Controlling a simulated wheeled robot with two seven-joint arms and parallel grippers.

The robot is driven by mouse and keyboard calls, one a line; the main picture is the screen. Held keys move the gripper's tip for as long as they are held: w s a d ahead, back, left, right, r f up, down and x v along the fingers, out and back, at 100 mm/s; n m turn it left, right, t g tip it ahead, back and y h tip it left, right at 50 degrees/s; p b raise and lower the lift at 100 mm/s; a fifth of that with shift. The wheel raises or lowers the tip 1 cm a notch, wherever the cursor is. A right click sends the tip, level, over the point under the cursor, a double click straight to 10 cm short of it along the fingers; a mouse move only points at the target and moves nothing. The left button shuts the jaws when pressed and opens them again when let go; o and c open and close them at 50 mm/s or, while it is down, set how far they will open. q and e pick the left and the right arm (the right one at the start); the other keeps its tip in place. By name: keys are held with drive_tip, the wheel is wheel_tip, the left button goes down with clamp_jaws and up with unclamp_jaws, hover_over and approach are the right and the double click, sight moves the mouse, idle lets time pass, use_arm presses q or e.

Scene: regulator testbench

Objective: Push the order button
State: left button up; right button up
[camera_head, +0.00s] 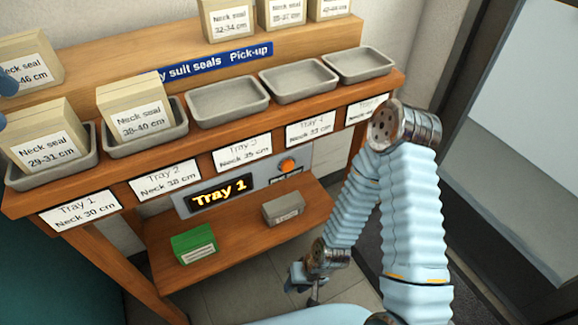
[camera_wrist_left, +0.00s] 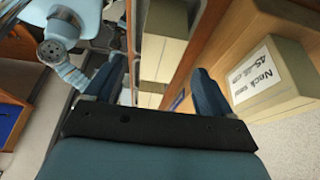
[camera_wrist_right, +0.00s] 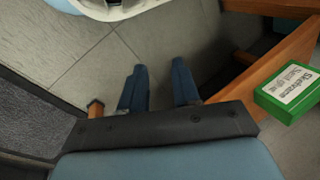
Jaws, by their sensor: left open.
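The orange round order button (camera_head: 288,165) sits on a grey panel under the tray shelf, right of a lit display (camera_head: 221,190) reading "Tray 1". A small dark label is below the button. My right gripper (camera_head: 303,284) hangs low, right of the lower shelf and well below the button, touching nothing. In the right wrist view its fingers (camera_wrist_right: 160,72) are a little apart with bare floor between them. My left gripper (camera_head: 5,100) shows only as blue fingertips at the left edge. In the left wrist view its fingers (camera_wrist_left: 157,80) are wide apart, with nothing clearly held.
Trays line the shelf; two at left hold neck seal boxes (camera_head: 135,115), and several are empty, like one (camera_head: 228,101). A green box (camera_head: 194,245) and a grey box (camera_head: 283,208) lie on the lower shelf (camera_head: 245,240). Floor is free at right.

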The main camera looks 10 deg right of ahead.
clamp_jaws()
idle(1.4)
